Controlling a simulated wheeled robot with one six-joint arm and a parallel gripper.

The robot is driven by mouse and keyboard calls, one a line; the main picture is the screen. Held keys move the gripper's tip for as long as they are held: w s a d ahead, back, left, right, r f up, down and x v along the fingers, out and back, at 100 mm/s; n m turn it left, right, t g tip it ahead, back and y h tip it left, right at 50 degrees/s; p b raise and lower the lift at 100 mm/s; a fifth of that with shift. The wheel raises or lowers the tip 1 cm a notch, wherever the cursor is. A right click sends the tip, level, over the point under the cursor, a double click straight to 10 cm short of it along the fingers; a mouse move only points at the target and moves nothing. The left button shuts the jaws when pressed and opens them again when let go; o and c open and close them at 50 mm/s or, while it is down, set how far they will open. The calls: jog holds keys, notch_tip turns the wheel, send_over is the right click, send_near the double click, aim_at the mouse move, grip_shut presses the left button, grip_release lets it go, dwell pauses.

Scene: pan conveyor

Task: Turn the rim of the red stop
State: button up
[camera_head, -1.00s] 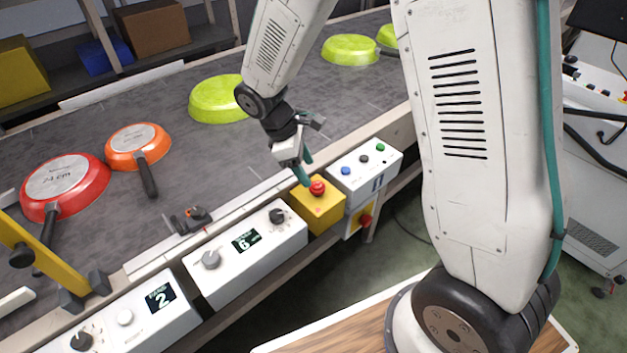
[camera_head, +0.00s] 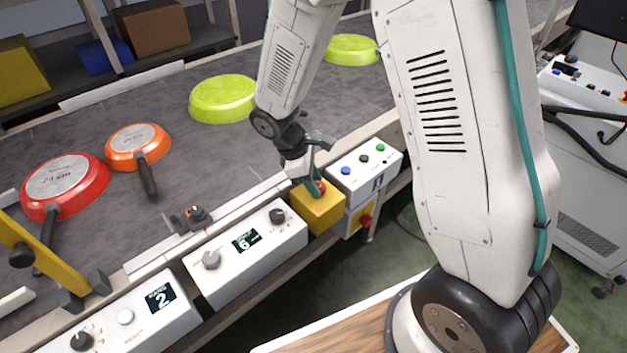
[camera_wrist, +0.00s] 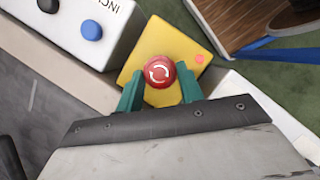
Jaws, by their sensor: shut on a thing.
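The red stop (camera_wrist: 159,71) is a round mushroom button with white turning arrows on its face. It stands on a yellow box (camera_wrist: 172,38) fixed at the conveyor's near edge. In the wrist view my gripper (camera_wrist: 160,82) has its two green fingers on either side of the button, shut on its rim. In the head view my gripper (camera_head: 317,188) reaches down onto the yellow box (camera_head: 322,212), and its fingers partly hide the red stop (camera_head: 322,186).
A white box (camera_head: 365,165) with blue, black and green buttons adjoins on the right. White control boxes with knobs and displays (camera_head: 247,245) are on the left. Red (camera_head: 65,185), orange (camera_head: 138,142) and green pans (camera_head: 222,98) lie on the conveyor.

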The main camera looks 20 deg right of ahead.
jog(key=shift+m, duration=0.3)
jog(key=m, duration=0.2)
jog(key=m+g+y, duration=0.1)
jog(key=m, duration=0.1)
jog(key=shift+w+d, duration=0.15)
jog(key=shift+w, duration=0.05)
jog(key=shift+d+m+g+y, duration=0.1)
jog(key=shift+m+g+y, duration=0.3)
jog(key=shift+m, duration=0.85)
jog(key=shift+d+m+g+y, duration=0.1)
jog(key=shift+m+g+y, duration=0.3)
jog(key=shift+m, duration=0.85)
jog(key=o, duration=1)
